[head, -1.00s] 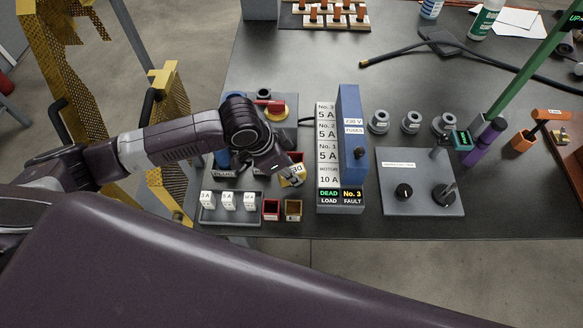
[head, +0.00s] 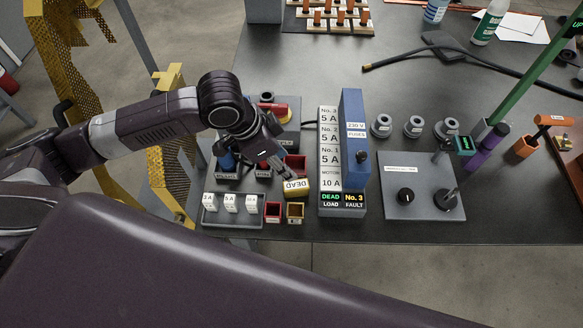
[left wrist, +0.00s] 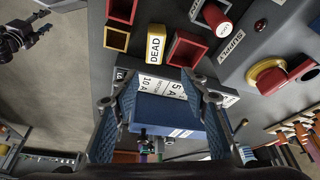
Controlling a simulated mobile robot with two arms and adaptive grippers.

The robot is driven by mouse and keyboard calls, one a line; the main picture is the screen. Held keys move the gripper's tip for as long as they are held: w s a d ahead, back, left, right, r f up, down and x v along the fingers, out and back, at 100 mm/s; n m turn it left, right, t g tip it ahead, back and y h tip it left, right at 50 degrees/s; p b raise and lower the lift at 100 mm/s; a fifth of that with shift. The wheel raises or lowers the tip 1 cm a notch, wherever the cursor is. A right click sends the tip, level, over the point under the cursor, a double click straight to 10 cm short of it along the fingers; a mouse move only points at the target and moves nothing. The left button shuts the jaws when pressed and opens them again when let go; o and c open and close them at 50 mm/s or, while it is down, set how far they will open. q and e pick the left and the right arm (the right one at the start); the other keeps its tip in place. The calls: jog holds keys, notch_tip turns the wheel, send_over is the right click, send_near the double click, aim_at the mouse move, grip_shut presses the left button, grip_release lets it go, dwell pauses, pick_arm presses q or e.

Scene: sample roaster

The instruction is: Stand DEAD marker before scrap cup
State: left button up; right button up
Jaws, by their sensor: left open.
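The DEAD marker (head: 297,186), a yellow block with a white lettered face, stands on the table left of the fuse panel. It also shows in the left wrist view (left wrist: 155,47), apart from the jaws. A red open cup (head: 295,165) is just behind it, partly covered by my gripper; it shows beside the marker in the left wrist view (left wrist: 187,48). I cannot read which cup is scrap. My left gripper (head: 282,163) is open and empty, above and behind the marker. My right gripper (left wrist: 40,23) shows small at the left wrist view's upper left; its jaw state is unclear.
A small red cup (head: 273,212) and a yellow cup (head: 295,212) stand in front of the marker. A tray (head: 232,222) of white fuses is left of them. The blue fuse box (head: 354,140) rises close on the right.

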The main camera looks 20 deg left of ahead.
pick_arm(q)
jog(key=v, duration=0.5)
jog(key=shift+r, duration=0.1)
pick_arm(e)
jog(key=shift+r, duration=0.2)
jog(key=shift+d, duration=0.2)
jog(key=shift+c, duration=0.7)
